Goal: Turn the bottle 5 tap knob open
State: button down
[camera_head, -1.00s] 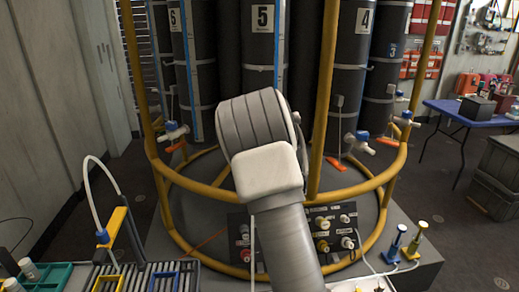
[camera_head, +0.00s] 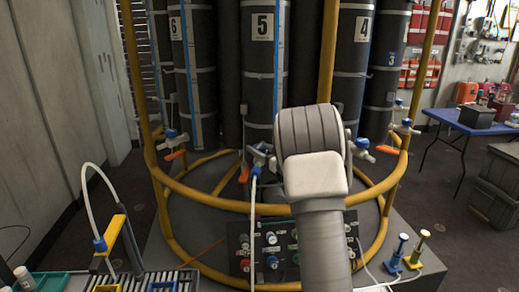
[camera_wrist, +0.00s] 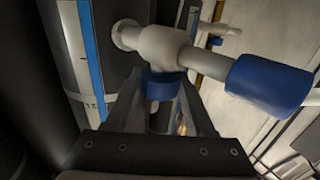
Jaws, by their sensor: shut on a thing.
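Bottle 5 (camera_head: 262,70) is a dark cylinder with a white number label and a blue stripe, standing upright behind the yellow frame. Its tap (camera_head: 259,157) shows low on it, just left of my arm. The wrist view shows a white tap (camera_wrist: 163,46) close up, with a large blue end (camera_wrist: 268,84) at right. A blue knob (camera_wrist: 163,84) points down from the tap. My gripper (camera_wrist: 165,100) is shut on this knob, a finger on each side.
A yellow ring rail (camera_head: 215,203) and posts surround the bottles. Bottle 6's tap (camera_head: 173,138) is to the left and bottle 4's tap (camera_head: 362,147) to the right. A dark valve panel (camera_head: 275,247) stands below. A white hose (camera_head: 253,215) hangs left of my arm.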

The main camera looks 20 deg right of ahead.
jog(key=shift+c, duration=1.3)
grip_release()
jog(key=v, duration=1.7)
jog(key=shift+s, duration=0.2)
jog(key=shift+r, duration=0.1)
jog(key=s+a+r+m+g+h+p, duration=0.1)
jog(key=a+r+m+g+h+p, duration=0.1)
jog(key=r+h, duration=0.3)
jog(key=s+a+r+m+g+h+p, duration=0.1)
jog(key=a+r+m+g+h+p, duration=0.15)
jog(key=r, duration=0.45)
jog(key=s+a+n+g+y+p, duration=0.1)
jog(key=s+a+g+p, duration=0.1)
jog(key=s+a, duration=0.7)
jog(key=s+a+n+g+y+p, duration=0.1)
jog(key=s+a+g+y+p, duration=0.1)
jog(key=s+a+g, duration=0.3)
jog(key=s+a, duration=0.4)
jog(key=s, duration=0.6)
jog(key=shift+s+a+f, duration=0.25)
jog(key=shift+s+a, duration=0.05)
jog(key=shift+a, duration=0.1)
